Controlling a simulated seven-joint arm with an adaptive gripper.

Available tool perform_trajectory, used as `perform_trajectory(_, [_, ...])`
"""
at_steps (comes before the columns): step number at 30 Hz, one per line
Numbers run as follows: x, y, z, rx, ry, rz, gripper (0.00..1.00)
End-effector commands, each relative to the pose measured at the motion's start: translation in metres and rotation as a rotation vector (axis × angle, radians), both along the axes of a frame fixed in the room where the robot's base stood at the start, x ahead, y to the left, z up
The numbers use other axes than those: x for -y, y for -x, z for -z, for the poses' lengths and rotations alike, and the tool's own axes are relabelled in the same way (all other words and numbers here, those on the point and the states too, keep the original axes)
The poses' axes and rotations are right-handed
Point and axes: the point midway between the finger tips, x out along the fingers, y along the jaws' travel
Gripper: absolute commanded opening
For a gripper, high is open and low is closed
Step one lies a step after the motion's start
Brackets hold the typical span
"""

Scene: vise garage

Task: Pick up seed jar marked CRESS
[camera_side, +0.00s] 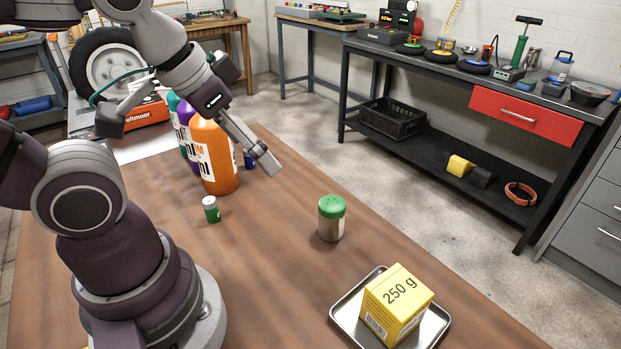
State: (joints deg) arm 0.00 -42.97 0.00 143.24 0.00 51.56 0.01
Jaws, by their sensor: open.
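A metal shaker jar with a green perforated lid (331,217) stands upright on the brown wooden table (275,285). A much smaller jar with a white cap and green body (211,210) stands upright further left. I can read no CRESS marking on either, so I cannot tell which is the seed jar. My gripper (188,142) is open, its two fingers spread wide in front of and above the bottles. It hangs above the small jar and up and left of the green-lidded jar. It touches neither jar and holds nothing visible.
A large orange bottle (214,158) stands behind the small jar, with purple and teal bottles partly hidden beside it. A yellow box marked 250 g (397,303) sits on a metal tray (436,325) at the front right. The table around the green-lidded jar is clear.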

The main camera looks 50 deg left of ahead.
Motion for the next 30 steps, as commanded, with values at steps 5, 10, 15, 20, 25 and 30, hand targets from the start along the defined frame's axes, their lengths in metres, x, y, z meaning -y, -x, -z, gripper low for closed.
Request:
perform_trajectory(5, [0.0, 0.0, 0.0, 0.0, 0.0, 0.0, 0.8])
perform_trajectory(10, [0.0, -0.009, -0.002, -0.036, -0.034, 0.067, 0.8])
perform_trajectory(15, [-0.004, -0.055, 0.002, -0.189, -0.168, 0.416, 0.8])
perform_trajectory(20, [-0.01, -0.102, 0.034, -0.328, -0.259, 0.801, 0.8])
perform_trajectory(25, [-0.015, -0.13, 0.073, -0.408, -0.294, 1.1, 0.8])
perform_trajectory(30, [-0.016, -0.136, 0.095, -0.431, -0.298, 1.204, 0.8])
